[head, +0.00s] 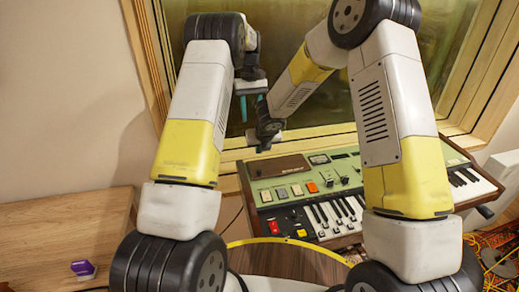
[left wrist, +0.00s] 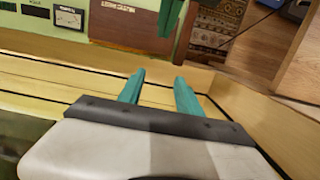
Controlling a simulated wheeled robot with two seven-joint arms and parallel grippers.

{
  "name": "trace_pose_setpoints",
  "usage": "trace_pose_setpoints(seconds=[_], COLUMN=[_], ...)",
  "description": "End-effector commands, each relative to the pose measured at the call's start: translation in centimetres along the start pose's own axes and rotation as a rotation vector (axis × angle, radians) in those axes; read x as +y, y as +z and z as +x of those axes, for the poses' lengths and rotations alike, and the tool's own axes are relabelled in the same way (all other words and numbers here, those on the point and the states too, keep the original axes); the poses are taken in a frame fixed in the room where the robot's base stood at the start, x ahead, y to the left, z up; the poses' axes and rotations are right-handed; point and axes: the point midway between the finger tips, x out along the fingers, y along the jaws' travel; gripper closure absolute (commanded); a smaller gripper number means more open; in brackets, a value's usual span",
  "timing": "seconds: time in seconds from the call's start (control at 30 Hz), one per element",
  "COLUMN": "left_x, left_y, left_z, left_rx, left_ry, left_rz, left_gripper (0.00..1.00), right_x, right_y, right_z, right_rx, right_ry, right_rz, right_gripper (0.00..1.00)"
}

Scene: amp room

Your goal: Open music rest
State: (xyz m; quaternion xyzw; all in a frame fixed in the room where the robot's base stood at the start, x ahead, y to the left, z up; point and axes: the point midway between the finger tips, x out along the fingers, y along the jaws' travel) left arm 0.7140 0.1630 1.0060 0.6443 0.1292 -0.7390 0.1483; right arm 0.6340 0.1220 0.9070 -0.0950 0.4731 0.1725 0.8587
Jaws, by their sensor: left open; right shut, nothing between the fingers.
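A green-topped keyboard (head: 330,205) stands below the window. A flat brown panel (head: 278,167), which looks like its music rest, lies at the back left of its top; it also shows in the left wrist view (left wrist: 125,22). My left gripper (head: 252,103) is open and empty, above and behind the panel by the window. Its two teal fingers show apart in the left wrist view (left wrist: 158,92). My right gripper (head: 263,146) is lower, just behind the panel; its fingers are hardly visible in the head view. Teal fingers, apparently its own, show beside the panel's end in the left wrist view (left wrist: 176,25).
A wooden window frame (head: 320,133) runs close behind the keyboard. A wooden table (head: 65,235) with a small purple-and-white object (head: 83,269) is at the left. Orange cables (head: 497,255) lie at the lower right. A patterned rug (left wrist: 217,22) shows in the left wrist view.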

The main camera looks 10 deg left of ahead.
Motion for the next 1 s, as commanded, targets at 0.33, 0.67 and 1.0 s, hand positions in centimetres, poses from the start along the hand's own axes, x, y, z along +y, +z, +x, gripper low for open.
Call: trace_pose_setpoints(seconds=[0.33, 0.67, 1.0], left_x=[-1.2, -4.2, -7.5], left_y=[2.5, 10.5, 20.6], left_z=[-5.3, -12.9, -16.8], left_rx=[0.050, 0.175, 0.325], left_ry=[0.049, 0.147, 0.221], left_rz=[0.030, 0.126, 0.239], left_gripper=[0.59, 0.59, 0.59], right_x=[0.0, 0.0, 0.0], right_y=[0.0, 0.0, 0.0], right_z=[0.0, 0.0, 0.0], right_rx=[0.000, 0.000, 0.000], right_ry=[0.000, 0.000, 0.000], right_rz=[0.000, 0.000, 0.000], right_gripper=[1.00, 1.00, 1.00])
